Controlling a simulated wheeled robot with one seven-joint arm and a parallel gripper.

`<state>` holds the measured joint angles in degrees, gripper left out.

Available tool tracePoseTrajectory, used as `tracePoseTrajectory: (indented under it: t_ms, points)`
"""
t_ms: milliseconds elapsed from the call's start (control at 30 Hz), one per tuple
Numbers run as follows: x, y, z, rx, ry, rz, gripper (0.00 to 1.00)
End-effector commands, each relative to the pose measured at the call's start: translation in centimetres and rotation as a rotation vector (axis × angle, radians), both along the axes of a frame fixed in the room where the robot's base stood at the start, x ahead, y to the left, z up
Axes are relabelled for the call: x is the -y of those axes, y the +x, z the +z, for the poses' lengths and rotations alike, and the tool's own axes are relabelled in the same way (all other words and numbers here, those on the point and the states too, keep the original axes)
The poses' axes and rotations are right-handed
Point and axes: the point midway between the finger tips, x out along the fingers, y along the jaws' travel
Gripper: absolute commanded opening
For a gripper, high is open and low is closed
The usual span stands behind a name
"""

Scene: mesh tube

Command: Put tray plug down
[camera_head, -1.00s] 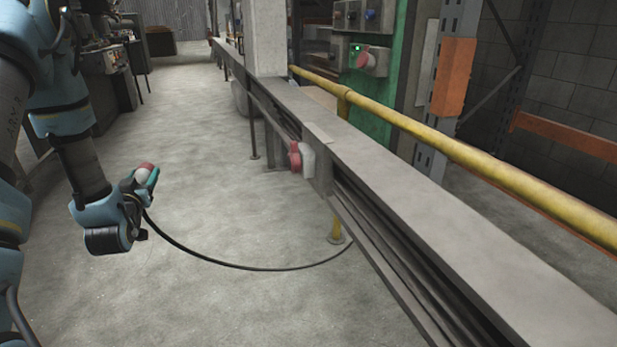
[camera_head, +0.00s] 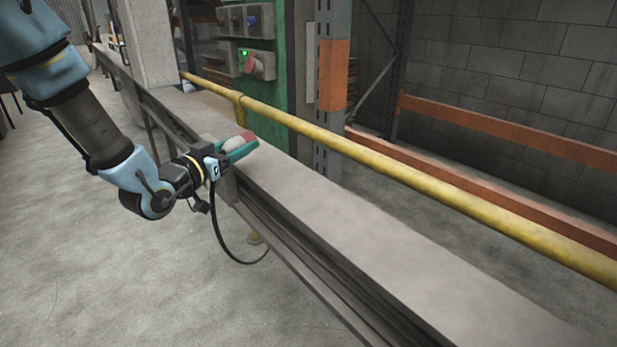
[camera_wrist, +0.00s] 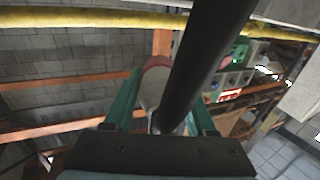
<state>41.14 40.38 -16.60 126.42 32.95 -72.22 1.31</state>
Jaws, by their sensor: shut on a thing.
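The tray plug (camera_head: 243,138) has a red end and a pale body, and a black cable runs from it. My gripper (camera_head: 236,148) has green fingers and is shut on the plug, over the near-left edge of the grey tray (camera_head: 330,225). I cannot tell whether the plug touches the tray top. In the wrist view the plug (camera_wrist: 155,78) sits between the green fingers, and its thick black cable (camera_wrist: 205,60) crosses the picture. In the head view the cable (camera_head: 222,240) hangs in a loop beside the tray.
A yellow rail (camera_head: 400,180) runs along the tray's far side. A green panel (camera_head: 262,85) with a red socket (camera_head: 262,66) and a green light stands behind it. The near tray top is bare.

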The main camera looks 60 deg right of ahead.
Motion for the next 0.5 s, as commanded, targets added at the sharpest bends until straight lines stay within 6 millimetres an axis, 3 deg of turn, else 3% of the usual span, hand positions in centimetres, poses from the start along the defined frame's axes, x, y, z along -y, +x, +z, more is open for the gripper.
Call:
tracePoseTrajectory:
  t_ms: [33, 200, 333, 500]
  points:
    - [1.1, -2.4, 1.2, 0.001, -0.003, -0.057, 0.00]
    - [3.5, -9.6, 3.4, 0.001, -0.003, -0.223, 0.00]
    - [4.3, -13.7, 4.6, 0.001, -0.002, -0.314, 0.00]
    - [4.8, -16.3, 5.2, -0.001, -0.001, -0.373, 0.00]
